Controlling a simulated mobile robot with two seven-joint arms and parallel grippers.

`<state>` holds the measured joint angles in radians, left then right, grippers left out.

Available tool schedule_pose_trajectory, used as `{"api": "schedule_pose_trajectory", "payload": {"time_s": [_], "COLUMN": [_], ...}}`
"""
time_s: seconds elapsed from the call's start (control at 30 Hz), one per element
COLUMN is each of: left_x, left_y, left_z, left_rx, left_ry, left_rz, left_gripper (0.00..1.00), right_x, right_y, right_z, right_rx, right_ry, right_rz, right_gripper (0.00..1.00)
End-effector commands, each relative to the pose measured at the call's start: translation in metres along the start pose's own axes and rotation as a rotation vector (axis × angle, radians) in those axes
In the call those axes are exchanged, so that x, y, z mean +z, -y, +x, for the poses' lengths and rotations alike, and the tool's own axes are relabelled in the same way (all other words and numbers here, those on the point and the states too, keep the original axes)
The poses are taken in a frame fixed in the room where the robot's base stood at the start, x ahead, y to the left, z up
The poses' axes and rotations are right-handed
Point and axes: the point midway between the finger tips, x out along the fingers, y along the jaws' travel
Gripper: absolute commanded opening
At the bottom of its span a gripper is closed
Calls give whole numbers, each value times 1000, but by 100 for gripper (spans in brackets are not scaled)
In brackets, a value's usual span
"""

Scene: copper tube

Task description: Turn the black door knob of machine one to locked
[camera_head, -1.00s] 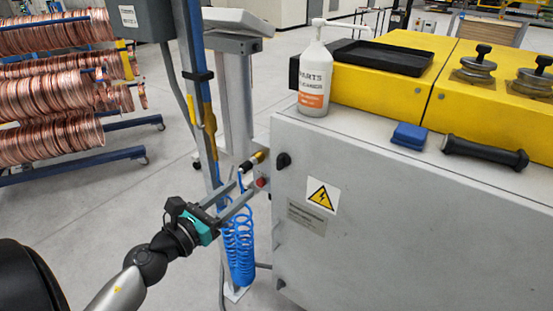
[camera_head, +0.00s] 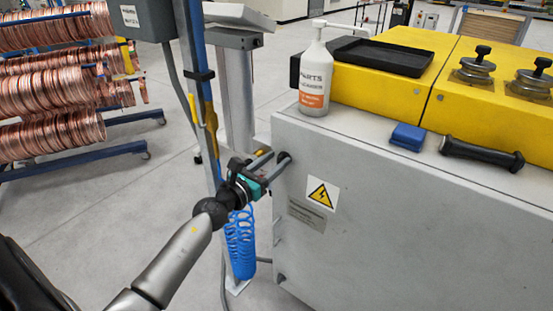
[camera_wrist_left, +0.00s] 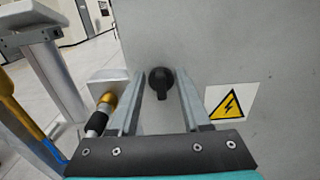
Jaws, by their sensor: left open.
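The black door knob (camera_wrist_left: 160,83) sits on the grey cabinet door of the machine (camera_head: 375,220). In the left wrist view its grip points down, between the two fingers of my left gripper (camera_wrist_left: 159,95). The fingers are apart, one on each side of the knob, with gaps showing. In the head view my left gripper (camera_head: 272,163) reaches the door's upper left corner, and its fingers partly hide the knob (camera_head: 284,158). I cannot tell whether a finger touches the knob. My right gripper is not in view.
A yellow warning sign (camera_head: 321,195) is right of the knob. A brass air fitting (camera_wrist_left: 106,103) is close to the left finger, with a blue coiled hose (camera_head: 240,245) below.

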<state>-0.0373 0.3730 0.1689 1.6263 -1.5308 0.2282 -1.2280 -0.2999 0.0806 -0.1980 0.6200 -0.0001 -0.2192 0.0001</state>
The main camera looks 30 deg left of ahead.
Motion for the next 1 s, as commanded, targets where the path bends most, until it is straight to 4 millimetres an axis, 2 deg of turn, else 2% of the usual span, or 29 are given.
{"api": "schedule_pose_trajectory", "payload": {"time_s": [0.17, 0.47, 0.87, 1.0], "left_x": [0, 0, 0, 0], "left_y": [0, 0, 0, 0], "left_z": [9, 10, 9, 9], "left_rx": [0, 0, 0, 0], "left_ry": [0, 0, 0, 0], "left_rz": [-1, -1, -1, 0], "left_gripper": [48, 48, 2, 0], "right_x": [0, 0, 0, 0], "right_y": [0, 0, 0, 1], "right_z": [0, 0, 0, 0], "right_rx": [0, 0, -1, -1], "right_ry": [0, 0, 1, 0], "right_rz": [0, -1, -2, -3], "right_gripper": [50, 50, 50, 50]}}
